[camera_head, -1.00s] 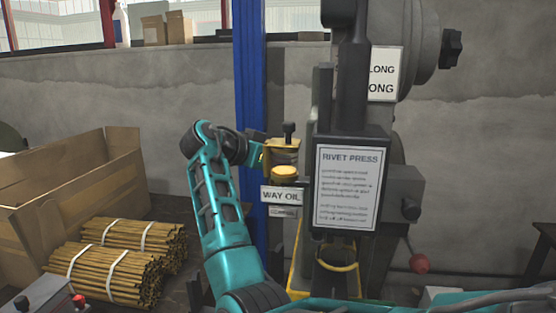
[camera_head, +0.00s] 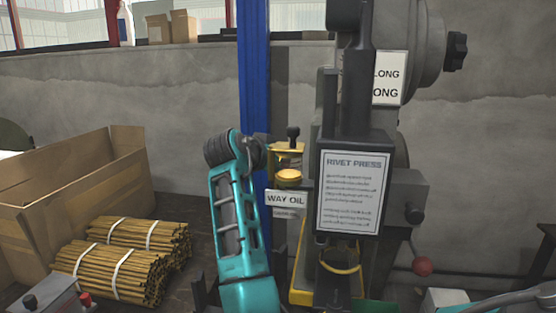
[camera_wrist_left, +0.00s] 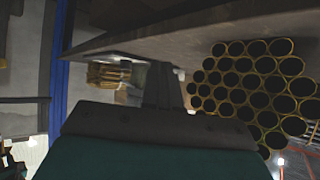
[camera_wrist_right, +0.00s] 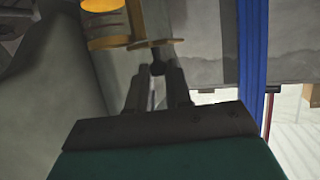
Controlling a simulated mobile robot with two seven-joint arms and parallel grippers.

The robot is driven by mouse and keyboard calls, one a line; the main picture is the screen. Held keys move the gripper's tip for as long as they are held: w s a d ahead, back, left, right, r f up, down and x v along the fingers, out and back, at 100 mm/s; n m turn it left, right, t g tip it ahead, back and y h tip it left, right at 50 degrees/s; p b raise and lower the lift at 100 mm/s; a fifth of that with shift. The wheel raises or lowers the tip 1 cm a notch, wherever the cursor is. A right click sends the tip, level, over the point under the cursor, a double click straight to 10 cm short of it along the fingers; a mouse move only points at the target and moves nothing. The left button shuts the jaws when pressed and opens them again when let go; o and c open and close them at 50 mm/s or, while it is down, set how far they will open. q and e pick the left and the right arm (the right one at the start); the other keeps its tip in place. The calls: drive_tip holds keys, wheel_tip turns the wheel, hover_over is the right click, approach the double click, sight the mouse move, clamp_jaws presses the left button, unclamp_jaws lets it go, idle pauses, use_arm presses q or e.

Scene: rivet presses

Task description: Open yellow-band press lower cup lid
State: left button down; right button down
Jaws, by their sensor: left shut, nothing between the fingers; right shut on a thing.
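The rivet press (camera_head: 345,95) stands right of centre, with a yellow band (camera_head: 340,268) low on it. A small cup with a yellow-orange lid (camera_head: 290,176) sits on its left side, above the WAY OIL label. Whether the lid is raised is unclear. In the right wrist view my right gripper (camera_wrist_right: 157,78) is shut around a small dark knob (camera_wrist_right: 158,68), beside the yellow cup fitting (camera_wrist_right: 108,35). My left gripper (camera_wrist_left: 162,72) is shut and empty in the left wrist view.
A blue post (camera_head: 254,85) stands behind the cup. Bundled brown tubes (camera_head: 115,270) lie beside a cardboard box (camera_head: 90,190) at left; tube ends (camera_wrist_left: 250,90) are near my left gripper.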

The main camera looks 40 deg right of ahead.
drive_tip(key=c, duration=1)
unclamp_jaws()
drive_tip(key=shift+c, duration=0.2)
drive_tip(key=v, duration=1.3)
drive_tip(key=shift+b, duration=0.45)
